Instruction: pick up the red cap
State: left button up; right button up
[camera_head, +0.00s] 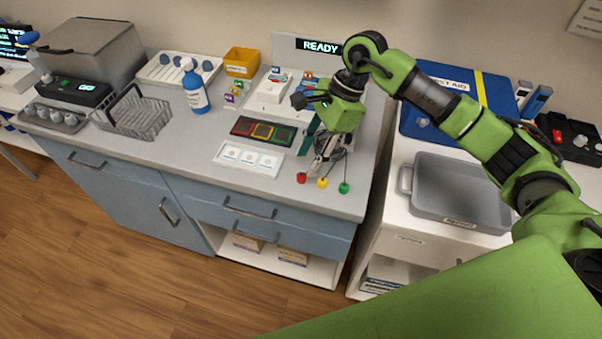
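The red cap (301,178) is a small red piece at the front edge of the grey counter. A yellow one (323,183) and a green one (343,188) sit to its right in a row. My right gripper (318,168) points down just above and behind the row, nearest the red and yellow pieces. It looks apart from the red cap, though small gaps are hard to judge. Its fingers are small and overlap thin dark lines behind them, so their opening is unclear. My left gripper is not in view.
Left of the gripper are a white tray with several pads (248,160) and a dark panel with coloured squares (263,131). A blue bottle (195,90) and wire basket (133,114) stand further left. Right, across a gap, a grey tray (460,190) sits on a white cabinet.

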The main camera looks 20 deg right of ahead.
aim_at(302, 174)
jog(key=shift+s+a+f+p, duration=0.1)
jog(key=shift+a+f+p, duration=0.05)
jog(key=shift+f+p, duration=0.45)
jog(key=x, duration=0.2)
jog(key=p+x, duration=0.1)
jog(key=shift+w+f, duration=0.2)
jog(key=shift+f, duration=0.4)
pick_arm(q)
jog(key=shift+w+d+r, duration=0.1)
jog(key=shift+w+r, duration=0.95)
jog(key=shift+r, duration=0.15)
pick_arm(e)
jog(key=c, duration=0.9)
